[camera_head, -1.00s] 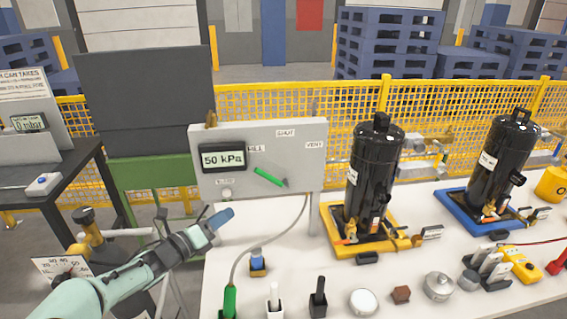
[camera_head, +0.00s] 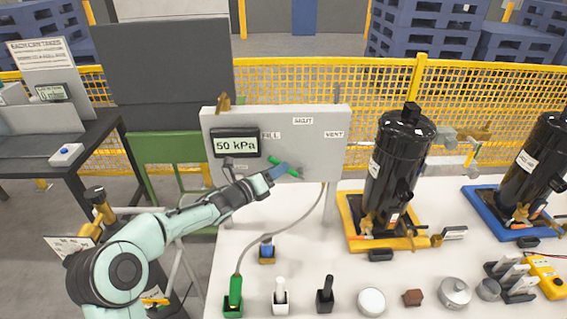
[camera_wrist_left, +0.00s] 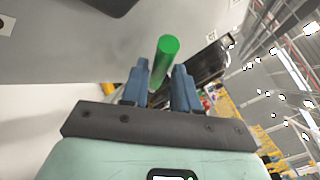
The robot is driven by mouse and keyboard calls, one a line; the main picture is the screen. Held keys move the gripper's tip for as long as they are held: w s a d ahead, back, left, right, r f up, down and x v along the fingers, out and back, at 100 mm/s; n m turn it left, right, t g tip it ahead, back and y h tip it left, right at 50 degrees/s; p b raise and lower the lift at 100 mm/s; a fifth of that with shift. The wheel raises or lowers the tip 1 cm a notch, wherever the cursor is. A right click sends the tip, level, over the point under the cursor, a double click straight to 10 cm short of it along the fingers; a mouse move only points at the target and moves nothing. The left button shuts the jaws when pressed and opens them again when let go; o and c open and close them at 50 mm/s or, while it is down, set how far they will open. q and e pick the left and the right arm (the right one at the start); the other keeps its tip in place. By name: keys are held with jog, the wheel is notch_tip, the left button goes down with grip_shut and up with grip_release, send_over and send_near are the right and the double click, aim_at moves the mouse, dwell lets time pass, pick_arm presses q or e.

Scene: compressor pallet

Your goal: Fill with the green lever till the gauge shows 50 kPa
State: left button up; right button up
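The green lever (camera_head: 278,161) is on the grey panel (camera_head: 325,150). It slants, its green end toward the upper left, on the side of the FILL label. The gauge (camera_head: 237,144) on the panel reads 50 kPa. My left gripper (camera_head: 284,170) is in front of the panel at the lever and covers part of it. In the left wrist view the lever (camera_wrist_left: 165,55) stands between the two blue fingertips (camera_wrist_left: 160,78), with a narrow gap showing on each side. The fingers look open around it. My right gripper is not in view.
A grey hose runs from the panel to a green-handled tool (camera_head: 234,292) on the white table (camera_head: 300,255). Black compressors stand on a yellow tray (camera_head: 350,228) and a blue tray (camera_head: 478,205) to the right. Several small parts line the table's front.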

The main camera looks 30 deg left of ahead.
pick_arm(q)
jog(key=shift+p+x, duration=0.3)
jog(key=shift+x, duration=1.1)
grip_shut()
